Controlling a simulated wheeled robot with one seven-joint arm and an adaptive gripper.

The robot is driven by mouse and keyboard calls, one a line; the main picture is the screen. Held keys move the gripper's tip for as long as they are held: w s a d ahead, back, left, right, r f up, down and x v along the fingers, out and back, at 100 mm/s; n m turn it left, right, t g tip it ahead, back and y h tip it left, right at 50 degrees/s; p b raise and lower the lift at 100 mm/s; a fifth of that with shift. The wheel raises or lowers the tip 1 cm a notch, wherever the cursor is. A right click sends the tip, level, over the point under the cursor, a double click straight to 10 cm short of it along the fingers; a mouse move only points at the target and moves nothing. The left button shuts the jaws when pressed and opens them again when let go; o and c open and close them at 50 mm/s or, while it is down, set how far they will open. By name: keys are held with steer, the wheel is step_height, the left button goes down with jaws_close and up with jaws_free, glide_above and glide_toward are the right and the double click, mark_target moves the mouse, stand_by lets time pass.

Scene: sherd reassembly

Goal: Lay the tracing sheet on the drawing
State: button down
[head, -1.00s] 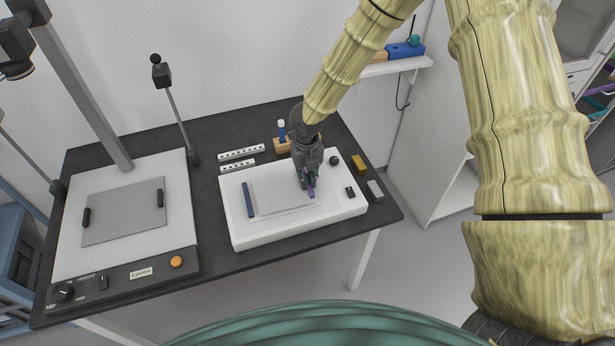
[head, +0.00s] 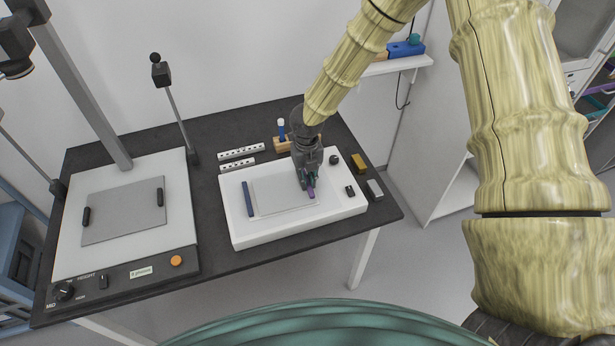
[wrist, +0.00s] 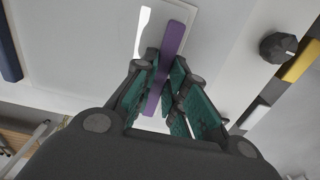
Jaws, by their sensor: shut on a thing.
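A pale grey, thin sheet (head: 280,196) lies over the white panel (head: 262,237) on the table, with a dark blue bar (head: 248,199) along its left side. A purple bar (head: 311,192) is at its right side. My gripper (head: 309,180) is shut on the purple bar, which also shows between the green finger pads in the wrist view (wrist: 172,40). The sheet fills the upper left of the wrist view (wrist: 85,45). I cannot tell the drawing apart from the sheet, nor whether the sheet touches the panel at its right side, where my gripper hides part of it.
A black knob (head: 333,160), a small black block (head: 350,191), a yellow block (head: 360,163) and a grey block (head: 375,190) are to the right. A wooden stand (head: 283,145) and white strips (head: 241,152) lie behind. A copy stand (head: 120,250) occupies the left.

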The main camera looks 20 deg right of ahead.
steer(key=shift+f, duration=0.1)
stand_by(0.7)
steer(key=c, duration=0.9)
jaws_free()
steer(key=shift+r+p, duration=2.8)
steer(key=shift+r, duration=0.7)
steer(key=shift+d, duration=0.1)
